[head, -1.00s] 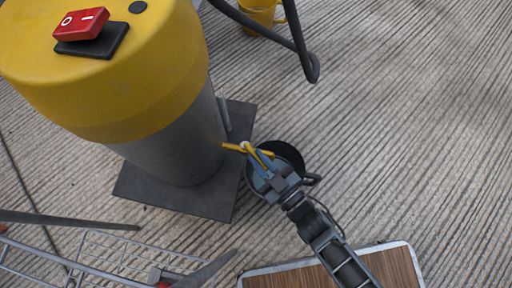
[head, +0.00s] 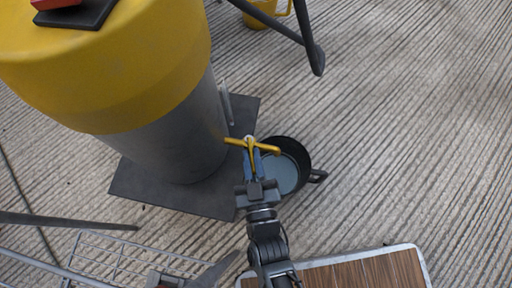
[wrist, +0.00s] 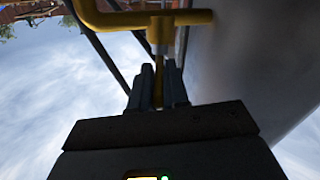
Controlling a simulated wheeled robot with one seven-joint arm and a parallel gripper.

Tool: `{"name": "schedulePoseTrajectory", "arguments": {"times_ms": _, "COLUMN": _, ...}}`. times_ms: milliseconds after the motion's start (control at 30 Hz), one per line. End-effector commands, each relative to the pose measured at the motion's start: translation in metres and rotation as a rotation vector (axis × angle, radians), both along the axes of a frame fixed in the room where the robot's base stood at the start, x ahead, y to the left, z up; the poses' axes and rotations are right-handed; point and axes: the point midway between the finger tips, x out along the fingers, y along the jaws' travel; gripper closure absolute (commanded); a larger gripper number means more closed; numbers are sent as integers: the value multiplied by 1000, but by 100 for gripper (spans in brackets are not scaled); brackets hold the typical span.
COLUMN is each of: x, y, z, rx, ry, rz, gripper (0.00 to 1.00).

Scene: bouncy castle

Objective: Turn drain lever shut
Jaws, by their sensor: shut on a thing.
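The yellow drain tap (head: 268,148) sticks out from the grey lower side of the tank (head: 180,150). Its thin yellow lever (head: 252,152) points toward the bottom of the head view, crosswise to the pipe. My gripper (head: 252,165) is shut on the lever's outer part. In the wrist view the tap's pipe (wrist: 190,18) comes from the tank wall at right and bends at the left. There the lever (wrist: 158,92) runs between the two dark fingers (wrist: 158,88), which partly hide it.
A black-rimmed bucket (head: 299,148) with a grey-blue inside stands below the tap's outer end. A wood-topped surface with a metal rim (head: 350,272) is at bottom, and a wire basket (head: 105,258) at lower left. Ribbed floor at right is clear.

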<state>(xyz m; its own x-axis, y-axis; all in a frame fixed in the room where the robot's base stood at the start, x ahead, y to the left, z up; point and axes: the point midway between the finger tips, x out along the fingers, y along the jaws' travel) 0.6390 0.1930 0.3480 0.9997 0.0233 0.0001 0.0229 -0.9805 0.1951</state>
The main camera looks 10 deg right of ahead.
Motion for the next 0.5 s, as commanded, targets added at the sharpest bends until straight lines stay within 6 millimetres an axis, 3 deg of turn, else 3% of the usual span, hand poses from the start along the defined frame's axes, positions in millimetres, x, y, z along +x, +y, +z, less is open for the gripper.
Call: {"name": "schedulePoseTrajectory", "arguments": {"times_ms": 500, "x": 0, "y": 7, "z": -1, "rx": 2, "ry": 2, "rz": -104, "gripper": 100}}
